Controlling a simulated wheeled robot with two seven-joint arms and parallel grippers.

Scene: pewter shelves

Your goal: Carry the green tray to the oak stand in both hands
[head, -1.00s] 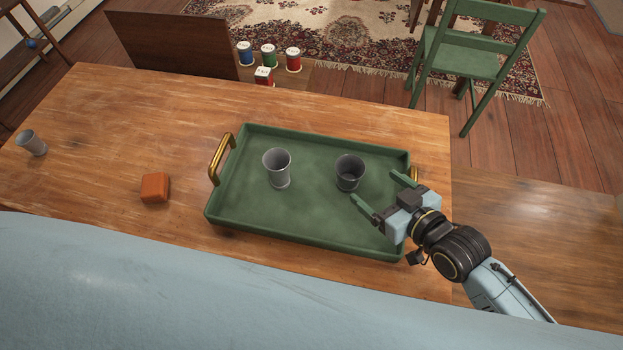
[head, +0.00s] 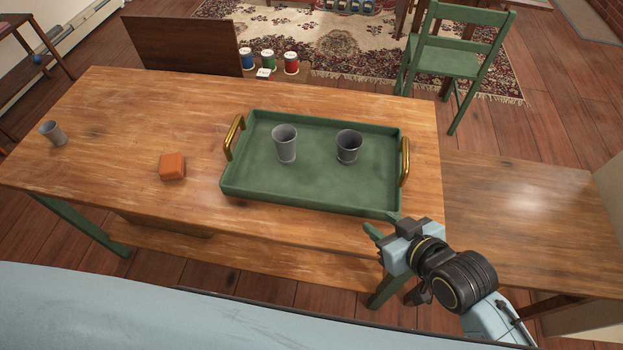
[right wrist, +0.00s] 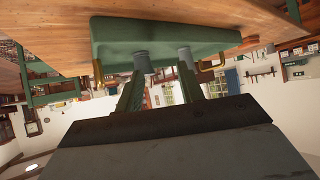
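The green tray (head: 310,189) lies flat on the wooden table, with a brass handle at its left end (head: 233,138) and another at its right end (head: 404,162). Two grey cups stand upright in it, one left of the middle (head: 285,145) and one right of it (head: 348,148). My right gripper (head: 384,222) is open and empty, by the tray's front right corner and apart from the right handle. In the right wrist view its fingers are spread, with the tray (right wrist: 165,38) beyond them. My left gripper is not in view. A lower wooden top (head: 530,205) at the right may be the oak stand.
On the table (head: 115,120) left of the tray are an orange block (head: 172,167) and another grey cup (head: 53,133). Behind the table are a dark board (head: 182,46), several coloured spools (head: 268,62) and a green chair (head: 455,55). Floor shows in front of the table.

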